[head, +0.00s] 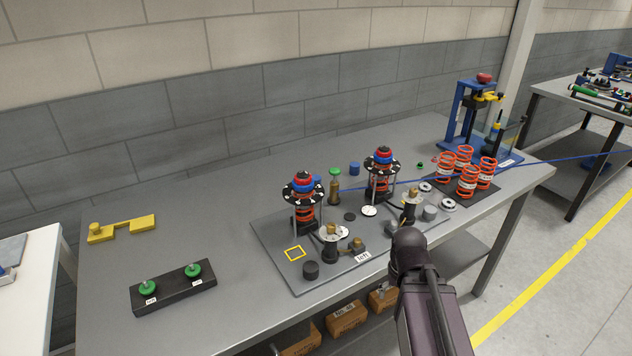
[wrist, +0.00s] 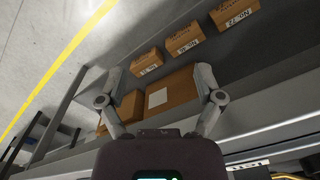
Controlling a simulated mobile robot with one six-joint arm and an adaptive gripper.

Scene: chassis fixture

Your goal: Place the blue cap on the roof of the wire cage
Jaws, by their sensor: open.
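Two cage-like fixtures, the left one (head: 304,205) and the right one (head: 381,178), stand on the grey baseplate in the head view. Each has upright rods, a black top ring and a red coil inside, with blue and red parts stacked on top. I cannot tell which is the wire cage. A small blue cylinder (head: 354,168) stands behind them on the bench, and another blue piece (head: 316,181) is partly hidden behind the left fixture. Either could be the blue cap. My gripper (wrist: 160,76) is open and empty in the wrist view, facing the shelf boxes, away from the fixtures.
Cardboard boxes (wrist: 167,92) lie on the shelf below the bench (head: 230,215). Several orange springs (head: 467,180) and a blue press (head: 462,115) stand at the right. A black block with green knobs (head: 173,287) lies front left.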

